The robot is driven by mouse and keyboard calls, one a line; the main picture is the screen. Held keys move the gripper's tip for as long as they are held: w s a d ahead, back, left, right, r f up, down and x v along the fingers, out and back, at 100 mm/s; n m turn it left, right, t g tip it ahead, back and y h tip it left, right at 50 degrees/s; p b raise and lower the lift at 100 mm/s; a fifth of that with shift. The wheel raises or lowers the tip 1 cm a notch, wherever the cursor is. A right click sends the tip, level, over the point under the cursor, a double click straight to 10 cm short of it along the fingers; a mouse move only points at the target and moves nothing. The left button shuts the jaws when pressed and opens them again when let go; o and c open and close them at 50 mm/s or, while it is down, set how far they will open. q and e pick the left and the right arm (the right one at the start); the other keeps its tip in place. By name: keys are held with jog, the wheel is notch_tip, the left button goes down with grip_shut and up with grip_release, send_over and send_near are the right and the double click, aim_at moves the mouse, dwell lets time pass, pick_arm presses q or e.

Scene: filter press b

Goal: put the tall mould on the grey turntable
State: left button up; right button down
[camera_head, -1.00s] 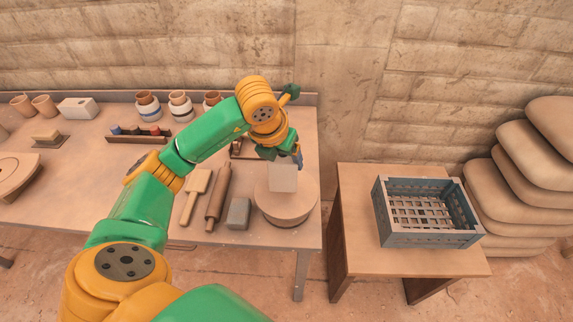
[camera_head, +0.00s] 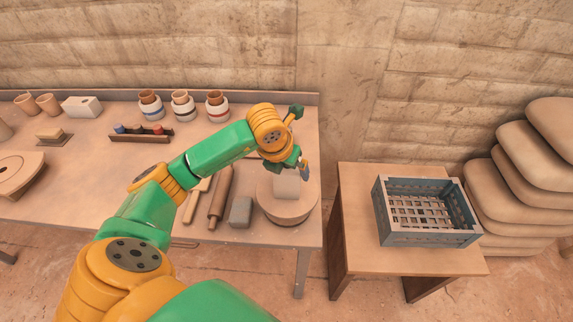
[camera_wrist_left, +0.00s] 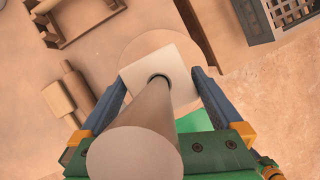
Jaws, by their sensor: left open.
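The tall mould is a pale square block (camera_head: 286,185) standing upright on the round turntable (camera_head: 290,214) near the table's right end. In the left wrist view its square top with a round hole (camera_wrist_left: 183,66) lies over the turntable disc (camera_wrist_left: 150,42). My left gripper (camera_head: 302,171) is at the mould's upper part. In the wrist view it is open (camera_wrist_left: 158,88), with one finger on each side of the mould. A pale cylinder (camera_wrist_left: 137,145) crosses the wrist view in front of the mould; I cannot tell what it belongs to. My right gripper is not in view.
A rolling pin (camera_head: 220,195), a wooden paddle (camera_head: 190,212) and a grey block (camera_head: 240,212) lie left of the turntable. A blue-grey crate (camera_head: 425,240) stands on a side table (camera_head: 355,262) to the right, across a gap. Banded pots (camera_head: 217,106) line the back.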

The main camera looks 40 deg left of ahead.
pick_arm(q)
jog(key=shift+r, duration=0.45)
jog(key=v, duration=1.1)
jog(key=shift+r, duration=0.15)
jog(key=shift+s, duration=0.15)
